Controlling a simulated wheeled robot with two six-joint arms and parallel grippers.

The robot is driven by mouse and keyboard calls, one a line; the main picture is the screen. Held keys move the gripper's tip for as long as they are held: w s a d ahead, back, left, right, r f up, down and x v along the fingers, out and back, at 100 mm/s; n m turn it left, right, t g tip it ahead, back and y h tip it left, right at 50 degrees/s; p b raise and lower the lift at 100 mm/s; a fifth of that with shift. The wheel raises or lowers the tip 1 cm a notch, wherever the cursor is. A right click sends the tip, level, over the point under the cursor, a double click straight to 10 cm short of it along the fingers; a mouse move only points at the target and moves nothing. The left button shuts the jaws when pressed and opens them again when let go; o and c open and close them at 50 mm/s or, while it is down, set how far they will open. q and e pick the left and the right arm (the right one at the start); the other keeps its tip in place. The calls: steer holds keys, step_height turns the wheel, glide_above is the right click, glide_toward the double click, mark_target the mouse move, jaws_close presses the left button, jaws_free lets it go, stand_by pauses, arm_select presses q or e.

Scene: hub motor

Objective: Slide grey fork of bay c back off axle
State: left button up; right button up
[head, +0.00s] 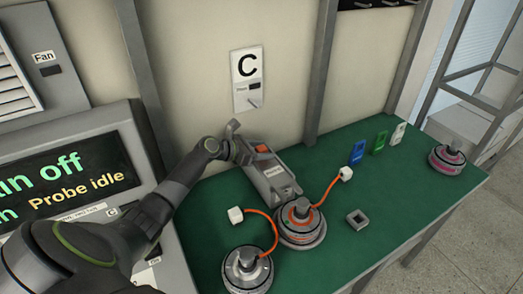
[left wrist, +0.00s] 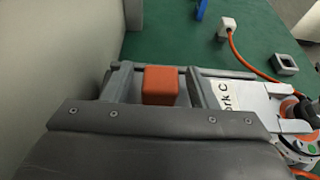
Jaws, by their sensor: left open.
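The grey fork of bay C (head: 272,182) lies on the green bench, with an orange block (head: 262,148) at its rear. In the left wrist view its pale, two-pronged front and "Fork C" label (left wrist: 226,98) show, and the prongs reach to the hub motor. The hub motor (head: 300,232), grey with an orange ring, stands at the fork's front end; its axle points up. My left gripper (head: 241,151) is open at the fork's rear, close beside the orange block. Whether it touches the fork cannot be told. My right gripper is not in view.
A second motor (head: 247,272) stands at the front, and a pink-ringed one (head: 447,158) at the far right. Orange cables end in white plugs (head: 345,173). A small grey square ring (head: 357,219) and coloured tags (head: 379,142) lie rightward. The wall rises close behind the fork.

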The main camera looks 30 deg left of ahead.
arm_select(q)
step_height(320, 180, up, 10)
stand_by(0.6)
